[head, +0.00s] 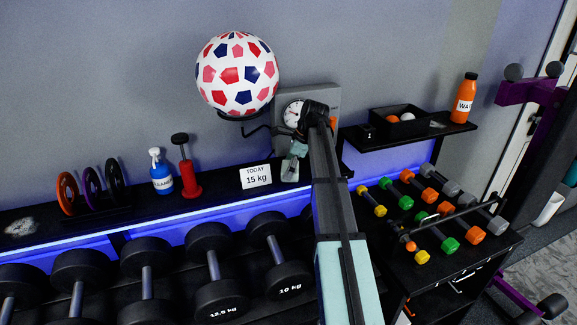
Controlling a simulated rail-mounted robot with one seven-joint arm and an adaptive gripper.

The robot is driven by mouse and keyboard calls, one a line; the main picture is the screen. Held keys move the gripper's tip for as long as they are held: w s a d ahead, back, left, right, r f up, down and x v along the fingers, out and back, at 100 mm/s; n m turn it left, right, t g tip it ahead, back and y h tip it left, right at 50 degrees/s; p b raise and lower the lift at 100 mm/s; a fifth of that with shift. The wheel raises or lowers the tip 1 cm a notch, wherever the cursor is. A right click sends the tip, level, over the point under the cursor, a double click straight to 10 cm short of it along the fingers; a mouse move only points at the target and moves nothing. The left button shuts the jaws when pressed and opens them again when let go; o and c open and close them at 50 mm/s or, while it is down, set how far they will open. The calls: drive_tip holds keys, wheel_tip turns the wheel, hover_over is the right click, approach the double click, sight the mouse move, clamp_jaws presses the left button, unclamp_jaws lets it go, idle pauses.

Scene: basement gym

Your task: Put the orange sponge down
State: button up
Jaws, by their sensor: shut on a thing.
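My gripper (312,116) is at the far end of my raised arm, in front of the grey box with a round dial. It is shut, and its fingertips are mostly hidden by my own wrist. A small orange patch (333,122) shows just right of the wrist. It fits the orange sponge in my grip, but most of it is hidden, and I cannot make out its shape. The black shelf (219,184) lies below and to the left of the gripper.
A patterned ball (237,74) sits close left of the gripper. A sign (255,177), red pump-like object (188,178) and blue spray bottle (161,172) stand on the shelf. A black bin (400,127) and orange bottle (463,99) are at right. Dumbbells fill the racks below.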

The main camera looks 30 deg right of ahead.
drive_tip(key=shift+f, duration=0.15)
drive_tip(key=o, duration=0.7)
drive_tip(key=b+v, duration=0.2)
drive_tip(key=v, duration=1)
drive_tip(key=shift+b, duration=0.3)
drive_tip(key=shift+d, duration=0.1)
